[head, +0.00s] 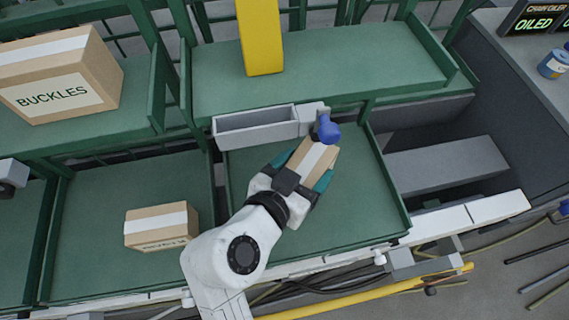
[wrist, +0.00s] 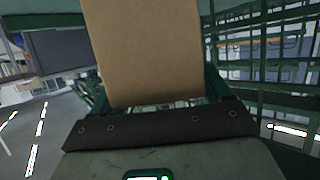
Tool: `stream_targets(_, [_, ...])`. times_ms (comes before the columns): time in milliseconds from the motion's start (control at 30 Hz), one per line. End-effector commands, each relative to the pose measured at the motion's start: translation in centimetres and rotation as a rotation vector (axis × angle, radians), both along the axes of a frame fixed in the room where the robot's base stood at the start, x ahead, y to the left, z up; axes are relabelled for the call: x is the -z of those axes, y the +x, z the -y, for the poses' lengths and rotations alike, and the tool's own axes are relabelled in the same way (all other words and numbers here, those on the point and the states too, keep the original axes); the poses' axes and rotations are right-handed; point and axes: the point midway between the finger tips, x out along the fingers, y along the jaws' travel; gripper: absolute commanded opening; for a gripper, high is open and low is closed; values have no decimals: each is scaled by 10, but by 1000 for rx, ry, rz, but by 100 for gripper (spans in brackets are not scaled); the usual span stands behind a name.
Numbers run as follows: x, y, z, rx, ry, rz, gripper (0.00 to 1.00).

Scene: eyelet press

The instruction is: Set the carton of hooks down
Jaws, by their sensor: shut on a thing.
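My gripper (head: 303,176) is shut on a small brown carton (head: 314,158) with a white tape strip, over the green middle bay in the head view. The same carton (wrist: 150,52) fills the upper middle of the wrist view, a plain cardboard face between the jaws. Its label does not show, so I cannot read whether it says hooks. I cannot tell whether its underside touches the green surface. The carton is tilted in the head picture, close to the grey trough at the back of the bay.
A similar carton (head: 161,226) lies in the bay to the left. A carton marked BUCKLES (head: 62,80) stands on the upper left shelf. A grey trough (head: 255,128) and a blue knob (head: 328,130) border the bay's back. The bay's right part is clear.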

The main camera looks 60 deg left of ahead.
Motion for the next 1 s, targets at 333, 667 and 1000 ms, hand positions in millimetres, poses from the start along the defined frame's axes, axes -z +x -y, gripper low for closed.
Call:
stream_targets(333, [17, 17, 2, 1, 3, 5, 0])
stream_targets(667, [49, 20, 1, -1, 3, 6, 0])
stream_targets(1000, [51, 20, 1, -1, 5, 6, 0])
